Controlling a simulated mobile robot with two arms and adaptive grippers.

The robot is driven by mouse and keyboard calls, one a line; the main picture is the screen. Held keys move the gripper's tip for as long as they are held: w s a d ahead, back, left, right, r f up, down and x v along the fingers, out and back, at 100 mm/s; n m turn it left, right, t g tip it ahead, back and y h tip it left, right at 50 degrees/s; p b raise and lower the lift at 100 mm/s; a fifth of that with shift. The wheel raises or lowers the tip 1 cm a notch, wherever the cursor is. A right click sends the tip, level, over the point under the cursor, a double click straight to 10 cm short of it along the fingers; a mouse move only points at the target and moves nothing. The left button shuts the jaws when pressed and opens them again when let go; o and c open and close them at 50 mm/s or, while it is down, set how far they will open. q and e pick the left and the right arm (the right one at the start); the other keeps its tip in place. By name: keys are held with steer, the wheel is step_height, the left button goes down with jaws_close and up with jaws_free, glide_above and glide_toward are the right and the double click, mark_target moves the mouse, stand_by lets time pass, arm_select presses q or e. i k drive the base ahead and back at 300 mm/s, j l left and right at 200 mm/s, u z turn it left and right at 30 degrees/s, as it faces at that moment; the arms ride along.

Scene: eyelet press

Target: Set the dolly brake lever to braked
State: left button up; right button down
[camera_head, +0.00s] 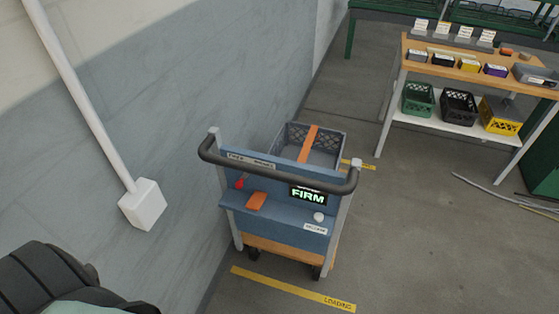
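The dolly (285,215) stands in the middle of the camera_head view, with a blue panel and a dark curved push handle (285,177). A small red lever-like part (239,184) is at the panel's left, and an orange block (256,201) sits just right of and below it. I cannot tell for sure which is the brake lever, or its setting. A lit display (308,195) reads "FIRM". A white round knob (319,217) is below it. The white labels are too small to read surely. A dark part of my arm is at the lower left; neither gripper shows.
A grey crate (327,145) with an orange strap rides behind the panel. A grey-blue wall and a white post base (143,204) are at left. A yellow floor strip (290,288) marked "LOADING" lies in front. A workbench (405,62) stands at right. Floor right of the dolly is clear.

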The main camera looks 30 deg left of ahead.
mark_target(239, 184)
steer(key=j+u, duration=0.2)
steer(key=u, duration=0.55)
